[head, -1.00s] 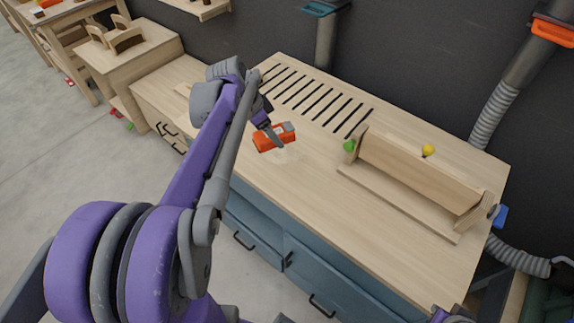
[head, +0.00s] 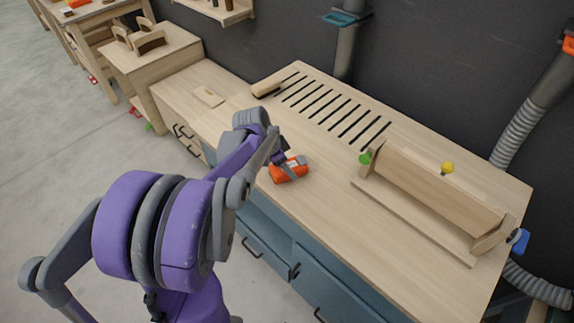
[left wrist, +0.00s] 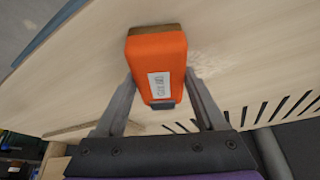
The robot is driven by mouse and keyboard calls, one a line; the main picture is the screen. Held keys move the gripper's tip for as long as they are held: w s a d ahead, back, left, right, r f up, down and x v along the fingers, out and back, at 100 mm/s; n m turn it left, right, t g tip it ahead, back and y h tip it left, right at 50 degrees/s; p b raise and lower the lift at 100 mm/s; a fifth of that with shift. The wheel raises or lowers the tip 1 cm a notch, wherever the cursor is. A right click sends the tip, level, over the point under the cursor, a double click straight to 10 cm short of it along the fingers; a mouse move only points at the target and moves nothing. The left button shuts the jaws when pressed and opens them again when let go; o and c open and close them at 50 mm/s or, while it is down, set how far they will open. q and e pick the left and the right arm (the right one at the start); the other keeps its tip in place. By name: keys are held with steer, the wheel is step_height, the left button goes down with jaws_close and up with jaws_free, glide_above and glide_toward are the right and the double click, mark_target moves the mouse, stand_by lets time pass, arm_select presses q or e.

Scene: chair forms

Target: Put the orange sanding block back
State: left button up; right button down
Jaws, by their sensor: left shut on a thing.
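The orange sanding block (head: 289,171) is held by my left gripper (head: 294,165) over the front part of the wooden workbench (head: 330,205). In the left wrist view the sanding block (left wrist: 157,62) sits between the two grey fingers of my left gripper (left wrist: 158,88). A white label and a brown underside show on the block. A pale dusty patch (left wrist: 207,57) lies on the bench top beside it. I cannot tell whether the block touches the bench. My right gripper is not in view.
A wooden fixture (head: 430,193) with green and yellow knobs stands on the right of the bench. Dark slots (head: 335,108) run along the back. A wooden piece (head: 273,84) and a small flat block (head: 208,96) lie at the left. The bench front-centre is clear.

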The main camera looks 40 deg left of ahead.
arm_select(q)
steer(key=shift+f, duration=0.1)
steer(key=o, duration=0.7)
steer(key=shift+f, duration=0.1)
steer(key=o, duration=0.5)
steer(key=shift+c, duration=0.2)
steer(key=v, duration=1.2)
steer(key=s+d+f+n+y, duration=0.1)
steer(key=s+d+f+n, duration=0.1)
steer(key=d, duration=0.8)
steer(key=s+d+f+n+t+y, duration=0.1)
steer(key=s+d+f+n, duration=0.2)
steer(key=d, duration=0.7)
steer(key=s+f, duration=0.2)
steer(key=s, duration=0.2)
steer(key=shift+s+d+f+p, duration=0.25)
steer(key=shift+d+f+p, duration=0.05)
steer(key=shift+d+p, duration=0.1)
